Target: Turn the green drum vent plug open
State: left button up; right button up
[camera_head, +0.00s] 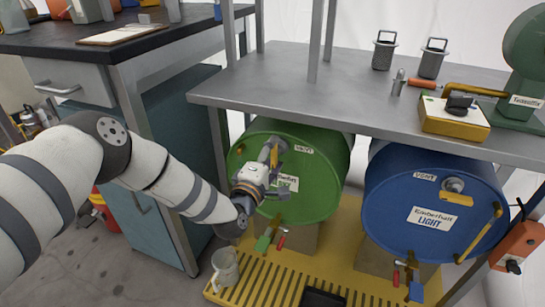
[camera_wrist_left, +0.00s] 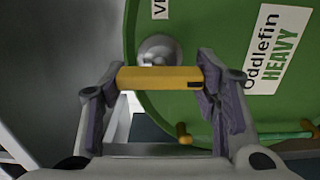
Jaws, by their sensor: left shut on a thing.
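The green drum (camera_head: 325,185) lies on its side under the bench, its end facing me. My left gripper (camera_head: 272,165) is at the upper part of that end. In the left wrist view, my left gripper (camera_wrist_left: 160,82) is shut on a yellow bar (camera_wrist_left: 160,77), one finger at each end. The silver round vent plug (camera_wrist_left: 158,48) shows just beyond the bar, beside a partly cut-off label (camera_wrist_left: 159,8). I cannot tell how bar and plug join. The gripper hides the plug in the head view. My right gripper is not in view.
A blue drum (camera_head: 415,225) with its own silver plug (camera_head: 453,185) lies to the right. Both drums rest over a yellow grated pallet (camera_head: 340,288). The bench top (camera_head: 290,85) overhangs them. A mug (camera_head: 225,268) stands below my arm. A green-handled tap (camera_head: 263,243) is below the gripper.

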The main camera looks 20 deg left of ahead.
pick_arm(q)
jog(key=n, duration=0.2)
jog(key=n+b, duration=0.1)
jog(key=shift+f+n+b, duration=0.3)
jog(key=shift+n, duration=0.1)
jog(key=n+b, duration=0.2)
jog(key=n, duration=0.1)
jog(key=shift+f+n, duration=0.1)
jog(key=shift+n, duration=0.2)
jog(key=n+b, duration=0.2)
jog(key=n, duration=0.3)
jog(key=shift+d+b, duration=0.2)
jog(key=shift+b, duration=0.2)
jog(key=shift+n+b, duration=0.65)
jog(key=shift+n, duration=0.55)
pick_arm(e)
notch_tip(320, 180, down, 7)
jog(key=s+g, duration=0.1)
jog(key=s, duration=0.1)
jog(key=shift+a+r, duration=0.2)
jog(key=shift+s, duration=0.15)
pick_arm(q)
jog(key=o, duration=1.2)
jog(key=shift+c, duration=0.2)
